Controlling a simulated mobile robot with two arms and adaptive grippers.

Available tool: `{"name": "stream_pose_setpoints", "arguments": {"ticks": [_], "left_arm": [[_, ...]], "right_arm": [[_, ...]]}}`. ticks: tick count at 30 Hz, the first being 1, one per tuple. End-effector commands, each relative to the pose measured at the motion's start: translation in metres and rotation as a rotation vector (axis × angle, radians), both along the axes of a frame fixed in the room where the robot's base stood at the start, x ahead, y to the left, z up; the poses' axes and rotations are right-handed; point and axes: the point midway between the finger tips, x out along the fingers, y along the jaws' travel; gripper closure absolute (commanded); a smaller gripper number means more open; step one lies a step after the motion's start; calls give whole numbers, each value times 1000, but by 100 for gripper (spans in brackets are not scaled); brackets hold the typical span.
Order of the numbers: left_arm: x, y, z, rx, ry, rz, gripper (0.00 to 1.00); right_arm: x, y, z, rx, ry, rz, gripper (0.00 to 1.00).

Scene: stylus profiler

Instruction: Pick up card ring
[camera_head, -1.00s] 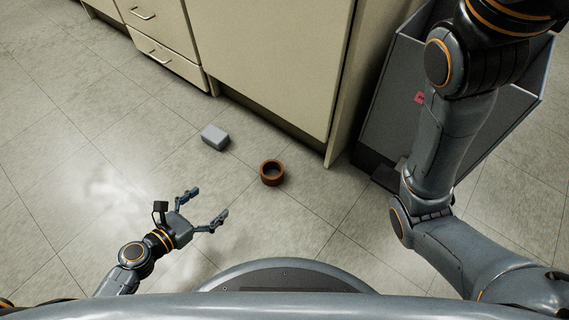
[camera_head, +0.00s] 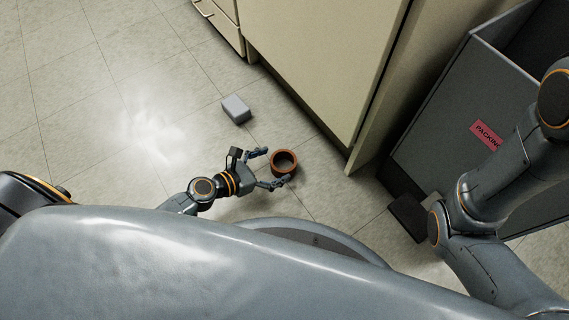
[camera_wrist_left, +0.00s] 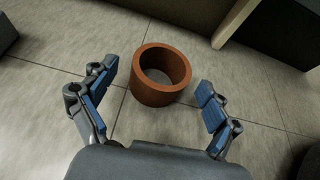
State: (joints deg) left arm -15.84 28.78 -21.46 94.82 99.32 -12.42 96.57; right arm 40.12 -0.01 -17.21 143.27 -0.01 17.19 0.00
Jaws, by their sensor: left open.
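The card ring (camera_head: 284,174) is a short, reddish-brown, hollow cylinder standing on the tiled floor, open end up. It also shows in the left wrist view (camera_wrist_left: 154,97), ahead of the fingers. My left gripper (camera_head: 270,168) is open, low by the floor just left of the ring. In the left wrist view the blue-padded fingers (camera_wrist_left: 158,104) are spread on both sides of the ring's near part, with gaps to it. The ring is not gripped. My right arm shows at the right, but its gripper is not in view.
A small grey block (camera_head: 236,109) lies on the floor beyond my left gripper. A beige cabinet (camera_head: 318,62) stands behind the ring. A grey bin with a red packing label (camera_head: 487,136) stands at the right. Floor at the left is clear.

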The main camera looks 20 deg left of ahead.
Motion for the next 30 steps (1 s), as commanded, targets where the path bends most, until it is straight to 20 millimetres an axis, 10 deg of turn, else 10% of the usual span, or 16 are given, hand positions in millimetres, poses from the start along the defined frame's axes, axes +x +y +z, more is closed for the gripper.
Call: {"name": "stream_pose_setpoints", "arguments": {"ticks": [24,30], "left_arm": [[45,-36,-26,0,0,1,12],[45,-36,-26,0,0,1,48]], "right_arm": [[0,0,-16,-1,0,0,60],[0,0,-16,-1,0,0,60]]}}
